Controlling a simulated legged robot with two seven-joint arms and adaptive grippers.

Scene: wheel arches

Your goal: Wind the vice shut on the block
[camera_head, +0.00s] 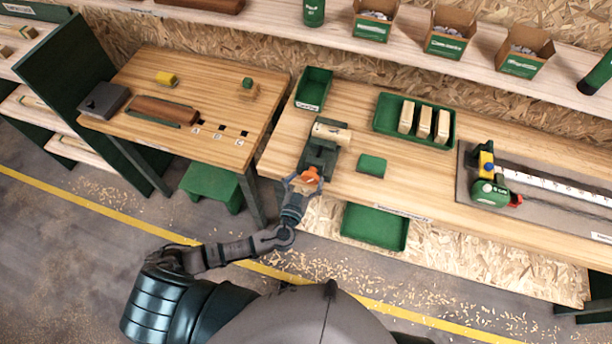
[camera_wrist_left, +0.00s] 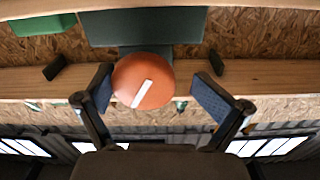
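The dark green vice (camera_head: 319,158) stands at the front edge of the right-hand bench. A pale wooden block (camera_head: 332,132) lies at its far end, at the jaws; whether the jaws touch it I cannot tell. An orange round knob (camera_head: 310,175) with a white stripe is on the vice's near end, and it fills the middle of the left wrist view (camera_wrist_left: 144,80). My left gripper (camera_head: 303,183) is at the knob with its fingers apart, one on each side (camera_wrist_left: 156,92). A gap shows on the right; the left finger is very close to the knob. My right gripper is out of view.
A green tray of pale blocks (camera_head: 451,139), a small green bin (camera_head: 314,88) and a green pad (camera_head: 372,165) are on the bench. A green bin (camera_head: 375,227) sits below its front edge. A second bench (camera_head: 150,70) stands left, with a green stool (camera_head: 211,186) below.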

